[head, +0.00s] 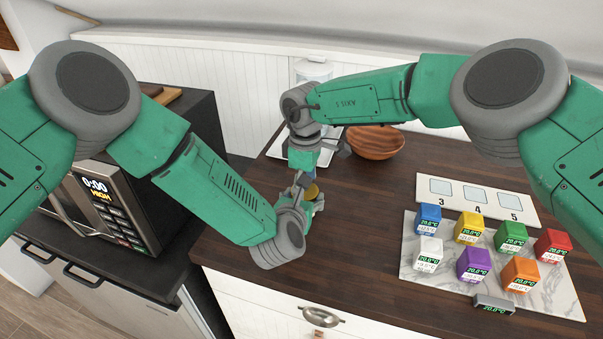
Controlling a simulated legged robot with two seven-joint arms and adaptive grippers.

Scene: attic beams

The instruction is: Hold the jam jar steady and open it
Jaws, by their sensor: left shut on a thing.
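The jam jar shows only as a small gold, round lid (312,190) on the dark wooden counter, near its left front edge. The jar's body is mostly hidden by my grippers. My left gripper (308,200) is shut on the jar, low and from the near side. My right gripper (304,176) points down from above, close over the lid. Its fingertips are small and partly hidden, so I cannot tell if they touch the lid or are open or shut.
A wooden bowl (375,142) stands behind, right of the grippers. A marble board (545,290) with several coloured cubes lies at the right, before a numbered panel (478,200). A microwave (115,205) stands at the left. The counter between jar and board is clear.

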